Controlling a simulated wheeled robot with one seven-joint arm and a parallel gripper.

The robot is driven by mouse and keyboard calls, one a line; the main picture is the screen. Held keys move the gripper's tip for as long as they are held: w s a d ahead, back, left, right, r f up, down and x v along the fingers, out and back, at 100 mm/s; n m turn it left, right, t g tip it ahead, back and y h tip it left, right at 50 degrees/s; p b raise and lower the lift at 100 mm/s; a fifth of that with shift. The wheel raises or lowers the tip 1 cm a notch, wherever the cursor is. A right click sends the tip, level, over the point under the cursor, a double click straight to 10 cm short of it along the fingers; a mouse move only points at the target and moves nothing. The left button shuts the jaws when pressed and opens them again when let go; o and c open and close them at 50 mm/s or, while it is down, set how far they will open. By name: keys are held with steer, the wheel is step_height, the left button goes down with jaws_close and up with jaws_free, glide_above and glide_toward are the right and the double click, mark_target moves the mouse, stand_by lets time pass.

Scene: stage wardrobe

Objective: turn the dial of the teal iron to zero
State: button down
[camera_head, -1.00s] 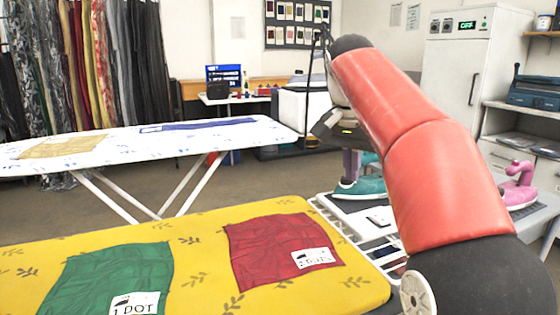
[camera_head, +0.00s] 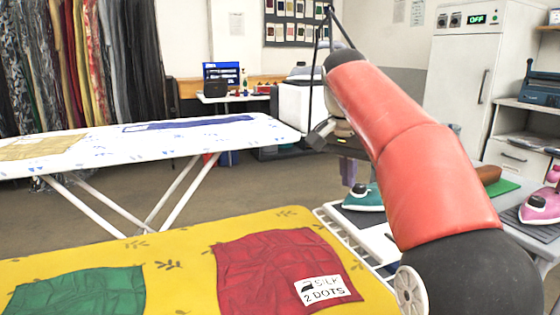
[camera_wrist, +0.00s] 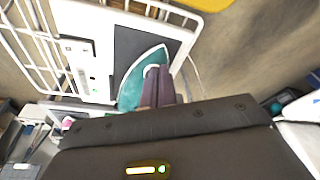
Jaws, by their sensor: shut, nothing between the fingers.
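The teal iron (camera_head: 362,199) rests on a dark pad on the white-framed stand, just left of my red arm. In the wrist view the teal iron (camera_wrist: 130,92) lies beyond my fingers, which cover part of it. A small white part shows at the fingertips; I cannot tell whether it is the dial, and no dial setting can be read. My gripper (camera_wrist: 158,72) is shut and empty, its purple-grey fingers pointing at the iron. In the head view my gripper (camera_head: 348,184) is beside the iron's left end; contact cannot be told.
A yellow ironing board (camera_head: 180,262) with a red cloth (camera_head: 275,272) and a green cloth (camera_head: 80,293) fills the front. A white ironing board (camera_head: 90,150) stands behind it.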

steer(key=shift+f+b, duration=0.3)
steer(key=shift+f, duration=0.5)
steer(key=shift+w+d+p, duration=0.3)
steer(key=shift+d+p, duration=0.15)
steer(key=shift+d, duration=0.1)
stand_by(0.5)
steer(key=shift+s+d+r+p, duration=0.15)
steer(key=shift+s+p, duration=0.1)
steer(key=shift+p, duration=0.3)
steer(key=shift+s+d+p, duration=0.2)
steer(key=shift+d+p, duration=0.2)
steer(key=shift+p, duration=0.45)
steer(key=shift+s+a, duration=0.1)
steer(key=shift+s, duration=0.1)
stand_by(0.4)
steer(key=shift+s, duration=0.2)
steer(key=shift+r+p, duration=0.3)
steer(key=shift+r, duration=2.6)
